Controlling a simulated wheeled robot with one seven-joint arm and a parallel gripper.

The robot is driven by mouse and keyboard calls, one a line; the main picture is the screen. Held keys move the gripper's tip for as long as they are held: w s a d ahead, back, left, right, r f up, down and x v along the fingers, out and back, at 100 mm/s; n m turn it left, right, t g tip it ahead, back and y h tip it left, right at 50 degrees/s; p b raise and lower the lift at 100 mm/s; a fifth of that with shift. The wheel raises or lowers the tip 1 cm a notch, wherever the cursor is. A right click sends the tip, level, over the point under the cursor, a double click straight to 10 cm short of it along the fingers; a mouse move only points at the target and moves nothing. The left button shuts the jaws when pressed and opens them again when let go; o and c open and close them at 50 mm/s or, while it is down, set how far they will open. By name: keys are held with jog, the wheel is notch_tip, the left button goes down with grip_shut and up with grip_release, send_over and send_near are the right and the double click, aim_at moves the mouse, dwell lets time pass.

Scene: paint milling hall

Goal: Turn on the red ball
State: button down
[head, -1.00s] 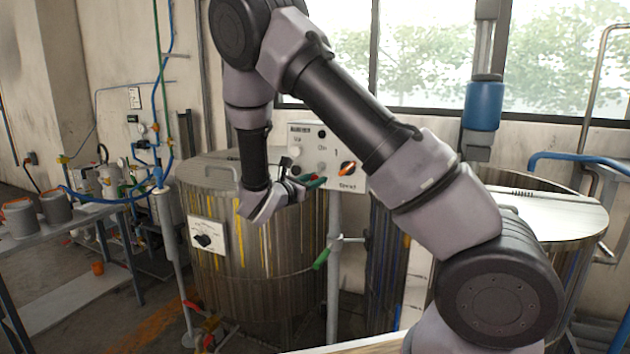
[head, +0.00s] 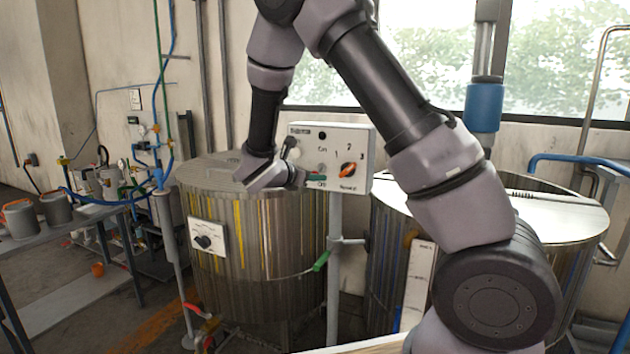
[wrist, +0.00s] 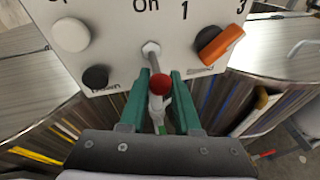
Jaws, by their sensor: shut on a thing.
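The red ball (wrist: 160,84) is the tip of a metal toggle lever on the white control panel (head: 350,145). In the wrist view the lever runs from its nut below the "On" label down towards the ball, on the lower side of the switch. My gripper (wrist: 157,92) has green fingers, one on each side of the ball, and is shut on it. In the head view my gripper (head: 316,177) is at the panel's lower left, by the "Off" label, and the ball is hidden there.
An orange-marked speed knob (wrist: 218,45) sits right of the lever. A white button (wrist: 70,34) and a black button (wrist: 96,77) sit left of it. Large metal vats (head: 265,260) stand below and on both sides of the panel.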

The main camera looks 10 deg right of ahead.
jog(key=r+g+y, duration=0.2)
jog(key=shift+g, duration=0.3)
jog(key=shift+w+d+r+n+g+y, duration=0.15)
jog(key=shift+r+n+g+y, duration=0.35)
jog(key=shift+g+y, duration=0.6)
jog(key=shift+r, duration=0.1)
jog(key=c, duration=0.6)
grip_release()
jog(key=v, duration=1.1)
